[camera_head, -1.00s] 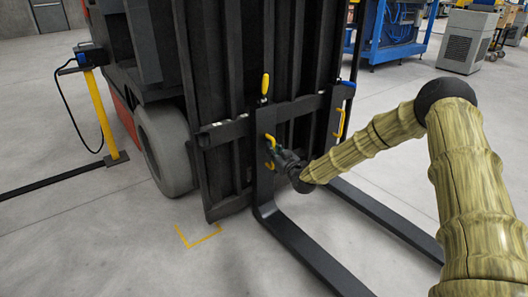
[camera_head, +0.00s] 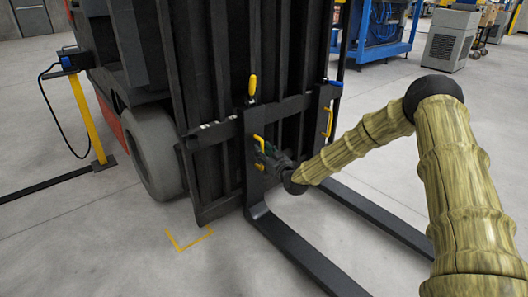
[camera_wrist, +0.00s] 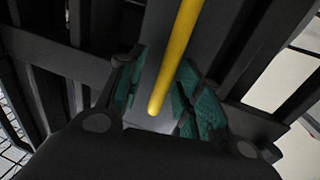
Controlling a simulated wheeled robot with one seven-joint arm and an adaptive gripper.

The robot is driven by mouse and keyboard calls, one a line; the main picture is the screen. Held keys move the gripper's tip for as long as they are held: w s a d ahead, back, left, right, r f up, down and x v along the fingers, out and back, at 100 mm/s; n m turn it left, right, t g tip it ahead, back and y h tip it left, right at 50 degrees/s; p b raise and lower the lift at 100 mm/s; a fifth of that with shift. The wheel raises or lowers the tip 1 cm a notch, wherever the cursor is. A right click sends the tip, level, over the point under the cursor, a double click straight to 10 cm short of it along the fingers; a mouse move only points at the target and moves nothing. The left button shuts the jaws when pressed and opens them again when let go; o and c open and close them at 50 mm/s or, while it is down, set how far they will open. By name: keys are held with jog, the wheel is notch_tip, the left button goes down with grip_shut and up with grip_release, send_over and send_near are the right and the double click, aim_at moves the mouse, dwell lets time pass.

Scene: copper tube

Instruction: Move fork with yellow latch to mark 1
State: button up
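The fork with the yellow latch (camera_head: 256,188) is the left one on the black carriage. Its yellow latch (camera_head: 252,85) stands upright on top, and a yellow handle (camera_head: 259,143) is on its front. My gripper (camera_head: 268,160) is at this handle. In the wrist view the handle (camera_wrist: 177,55) runs between my gripper's green-padded fingers (camera_wrist: 160,98), with gaps seen on both sides. Small pale marks (camera_head: 205,126) show on the carriage bar (camera_head: 217,132) left of the fork; their numbers are too small to read.
The other fork (camera_head: 378,212), with a blue latch (camera_head: 335,83) and a yellow handle (camera_head: 328,122), is to the right. A grey wheel (camera_head: 153,153) and a yellow post (camera_head: 88,118) are at left. A yellow corner line (camera_head: 188,241) is on the open floor.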

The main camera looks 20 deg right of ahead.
jog(key=s+d, duration=0.2)
jog(key=s, duration=0.9)
jog(key=s+a+f+g+p, duration=0.1)
jog(key=s+a+f+g, duration=0.5)
jog(key=s+f, duration=0.45)
jog(key=s+a+f+g+p, duration=0.25)
jog(key=s+a+f, duration=0.45)
jog(key=s+f, duration=0.35)
jog(key=s+f+m+g+h+p, duration=0.1)
jog(key=s+f+g, duration=0.15)
jog(key=s, duration=0.85)
jog(key=s+f+g+h, duration=0.1)
jog(key=s+g, duration=0.3)
jog(key=s, duration=0.6)
jog(key=s+f+m+g+h+p, duration=0.1)
jog(key=s+f+g, duration=0.15)
jog(key=s, duration=0.85)
notch_tip(320, 180, up, 38)
jog(key=p, duration=3.8)
jog(key=shift+s+d+r, duration=0.15)
jog(key=shift+s+d, duration=0.1)
jog(key=shift+s, duration=0.1)
